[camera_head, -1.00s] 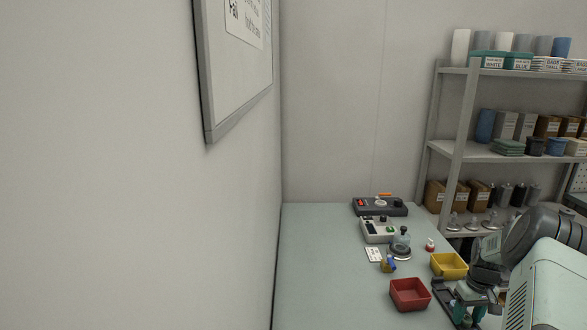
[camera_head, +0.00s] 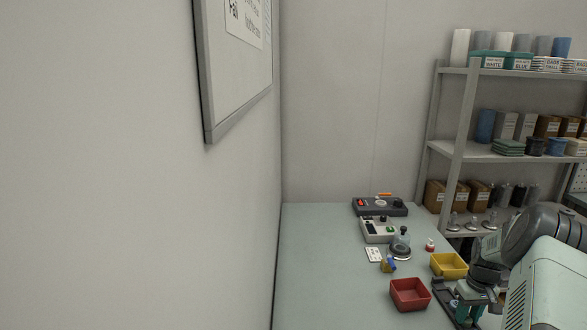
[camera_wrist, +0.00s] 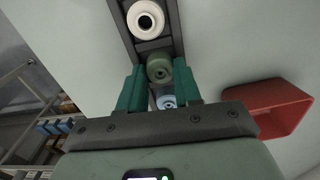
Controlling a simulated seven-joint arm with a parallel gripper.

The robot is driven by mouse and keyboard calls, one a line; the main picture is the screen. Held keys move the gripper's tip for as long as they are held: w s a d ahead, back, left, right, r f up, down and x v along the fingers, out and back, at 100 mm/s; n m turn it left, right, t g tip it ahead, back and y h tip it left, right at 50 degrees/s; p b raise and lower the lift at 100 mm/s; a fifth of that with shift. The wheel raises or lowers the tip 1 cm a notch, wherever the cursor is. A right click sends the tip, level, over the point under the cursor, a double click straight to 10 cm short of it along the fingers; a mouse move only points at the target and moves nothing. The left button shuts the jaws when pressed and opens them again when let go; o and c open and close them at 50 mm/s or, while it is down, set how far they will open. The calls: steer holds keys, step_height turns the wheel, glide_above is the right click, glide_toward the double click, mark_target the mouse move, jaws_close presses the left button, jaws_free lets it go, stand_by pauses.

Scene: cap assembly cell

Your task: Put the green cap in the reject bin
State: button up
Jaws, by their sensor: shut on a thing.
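The green cap (camera_wrist: 158,68) is between the teal fingertips of my gripper (camera_wrist: 158,76) in the wrist view. The gripper is shut on it, over a dark rail-like tray (camera_wrist: 172,35); whether the cap is clear of the tray I cannot tell. A white cap (camera_wrist: 146,18) sits in the tray beyond it, and a blue cap (camera_wrist: 167,101) shows on the near side, between the fingers. In the head view my gripper (camera_head: 464,314) is over the tray (camera_head: 441,291). A red open bin (camera_head: 409,293) stands just left of the tray; it also shows at right in the wrist view (camera_wrist: 268,105). No reject label is readable.
A yellow bin (camera_head: 449,265) stands behind the tray. Farther back are a light grey device (camera_head: 378,231), a dark device (camera_head: 380,208), a small bottle (camera_head: 388,265) and a card (camera_head: 374,254). The table's left part is clear, beside a wall. Shelves (camera_head: 490,151) stand at back right.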

stand_by(0.6)
steer(key=shift+r, duration=2.5)
glide_toward(410, 290)
steer(key=s+a+r, duration=0.2)
steer(key=s+r, duration=0.2)
steer(key=shift+n, duration=0.4)
steer(key=f, duration=0.5)
steer(key=shift+a+f, duration=0.1)
steer(key=shift+a, duration=0.1)
steer(key=shift+f, duration=2.15)
steer(key=shift+f, duration=0.15)
